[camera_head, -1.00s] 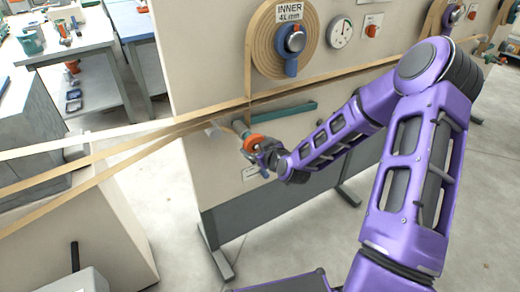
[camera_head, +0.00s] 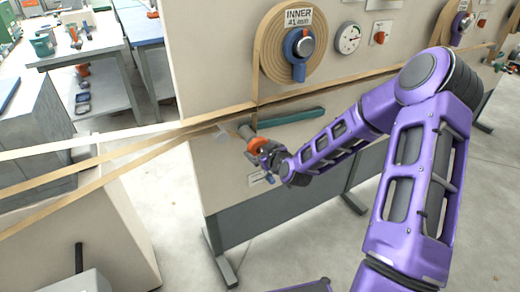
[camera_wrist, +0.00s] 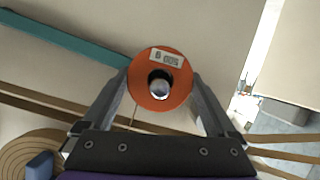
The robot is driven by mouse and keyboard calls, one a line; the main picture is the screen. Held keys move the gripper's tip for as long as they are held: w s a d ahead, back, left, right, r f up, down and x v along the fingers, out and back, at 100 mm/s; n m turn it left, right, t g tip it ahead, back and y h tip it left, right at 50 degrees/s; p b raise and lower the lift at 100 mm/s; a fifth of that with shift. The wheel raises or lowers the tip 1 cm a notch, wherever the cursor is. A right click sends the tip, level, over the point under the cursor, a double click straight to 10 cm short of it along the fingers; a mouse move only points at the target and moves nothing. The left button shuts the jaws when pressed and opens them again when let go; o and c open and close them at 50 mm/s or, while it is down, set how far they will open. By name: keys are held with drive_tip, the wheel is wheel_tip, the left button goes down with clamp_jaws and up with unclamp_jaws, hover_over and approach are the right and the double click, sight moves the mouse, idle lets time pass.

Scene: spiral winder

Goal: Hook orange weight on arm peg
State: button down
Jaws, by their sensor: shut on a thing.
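The orange weight (camera_wrist: 143,97) is a ring with a white label. It is between the two fingers of my gripper (camera_wrist: 160,92), which is shut on it. In the wrist view a shiny round metal end shows inside its dark centre hole; how far it enters cannot be told. In the head view the orange weight (camera_head: 257,146) is at the near end of a grey cylindrical peg (camera_head: 246,130). The teal arm (camera_head: 291,116) runs along the panel to the right of the peg. It also shows in the wrist view (camera_wrist: 65,40).
Tan strips (camera_head: 150,150) run across the panel just above and left of the peg. A wound spiral (camera_head: 270,65) with a blue-grey knob sits above. A gauge (camera_head: 347,38) is to its right. Workbenches stand at the back left.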

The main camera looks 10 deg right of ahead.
drive_tip(key=shift+f+b, duration=0.75)
drive_tip(key=shift+f, duration=3.15)
unclamp_jaws()
drive_tip(key=shift+f, duration=0.1)
drive_tip(key=p+v, duration=0.3)
drive_tip(key=v, duration=1.4)
drive_tip(key=shift+s+d+p, duration=0.15)
drive_tip(key=shift+s+p, duration=0.05)
drive_tip(key=shift+p, duration=0.2)
